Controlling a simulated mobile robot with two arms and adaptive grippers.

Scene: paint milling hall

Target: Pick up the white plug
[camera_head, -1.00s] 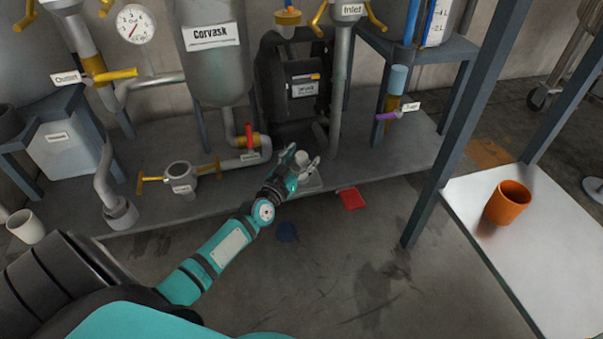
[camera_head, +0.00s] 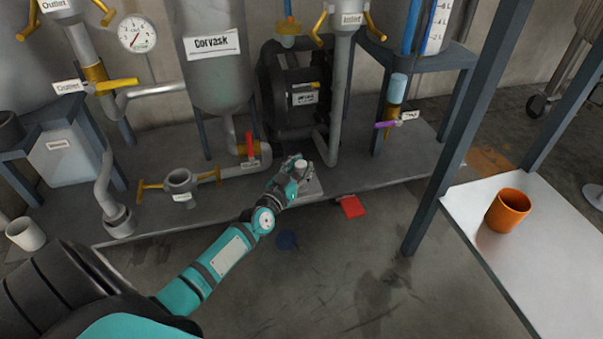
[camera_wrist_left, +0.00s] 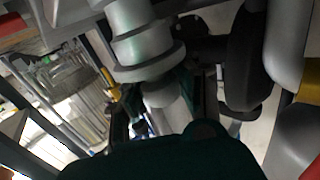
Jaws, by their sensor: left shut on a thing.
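The white plug (camera_head: 301,164) is a small pale piece at the front edge of the grey platform, above a light plate (camera_head: 312,187). My left gripper (camera_head: 299,170) reaches in from the left and is shut on the plug, with its fingers around it. In the left wrist view a pale cylinder (camera_wrist_left: 168,100), apparently the plug, shows between the dark fingers. Its lower part is hidden by the gripper body. I cannot tell whether the plug is clear of the plate. My right gripper is not in view.
A red-handled valve pipe (camera_head: 250,148) and a dark pump (camera_head: 297,95) stand close behind the gripper. A vertical grey pipe (camera_head: 338,90) is just to the right. A red piece (camera_head: 352,207) lies by the platform edge. An orange cup (camera_head: 508,210) stands on the white table (camera_head: 560,260).

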